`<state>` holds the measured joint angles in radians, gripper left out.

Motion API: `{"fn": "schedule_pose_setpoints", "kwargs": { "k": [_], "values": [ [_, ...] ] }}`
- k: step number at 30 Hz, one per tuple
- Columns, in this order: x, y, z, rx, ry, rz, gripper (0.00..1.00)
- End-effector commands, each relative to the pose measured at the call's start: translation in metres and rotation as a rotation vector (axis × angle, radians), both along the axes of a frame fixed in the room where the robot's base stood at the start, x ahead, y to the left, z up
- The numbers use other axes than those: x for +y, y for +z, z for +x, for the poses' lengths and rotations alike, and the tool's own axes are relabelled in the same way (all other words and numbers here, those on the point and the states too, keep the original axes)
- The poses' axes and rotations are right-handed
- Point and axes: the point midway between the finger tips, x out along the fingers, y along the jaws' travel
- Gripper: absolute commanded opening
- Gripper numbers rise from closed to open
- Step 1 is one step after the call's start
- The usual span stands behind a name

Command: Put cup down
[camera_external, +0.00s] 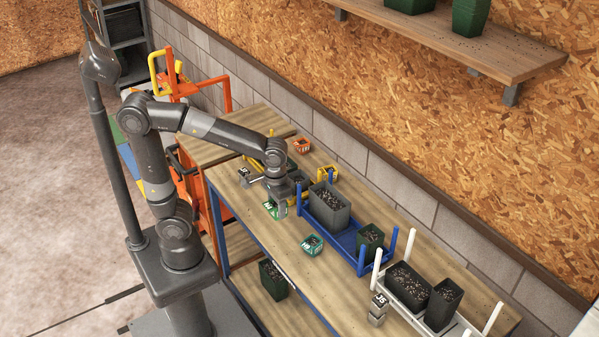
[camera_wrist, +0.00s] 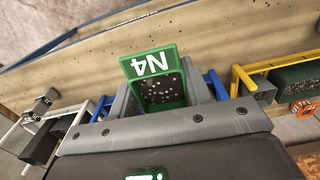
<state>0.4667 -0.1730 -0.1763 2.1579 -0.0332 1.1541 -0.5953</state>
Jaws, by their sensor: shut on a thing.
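A small green cup labelled N4 (camera_wrist: 160,88), with dark speckled contents, sits between the two grey fingers of my gripper (camera_wrist: 161,97) in the wrist view. My gripper is shut on it. In the external view, my gripper (camera_external: 279,205) points down over the wooden workbench (camera_external: 262,243), with the green cup (camera_external: 271,209) at its fingers near the front edge. The cup is low, at or just above the bench top; I cannot tell whether it touches. The fingers partly hide it.
A blue rack (camera_external: 345,241) with dark pots stands just right of my gripper, its posts close by. A green cup labelled H9 (camera_external: 312,244) is in front of it. A white rack (camera_external: 410,314) stands farther right. Orange (camera_external: 301,145) and yellow (camera_external: 327,172) cups are behind. Bare bench lies in front.

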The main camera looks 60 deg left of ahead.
Motion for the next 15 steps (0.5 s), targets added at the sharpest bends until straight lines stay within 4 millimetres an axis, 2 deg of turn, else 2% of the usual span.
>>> {"fn": "schedule_pose_setpoints", "kwargs": {
  "k": [5, 8, 11, 15],
  "values": [
    [0.011, 0.009, 0.044, 0.001, 0.114, 0.001, 0.22],
    [0.024, 0.016, 0.077, 0.001, 0.200, 0.000, 0.22],
    [0.045, 0.023, 0.119, 0.001, 0.310, 0.000, 0.22],
    [0.090, 0.030, 0.180, 0.001, 0.484, 0.001, 0.22]
  ]
}}
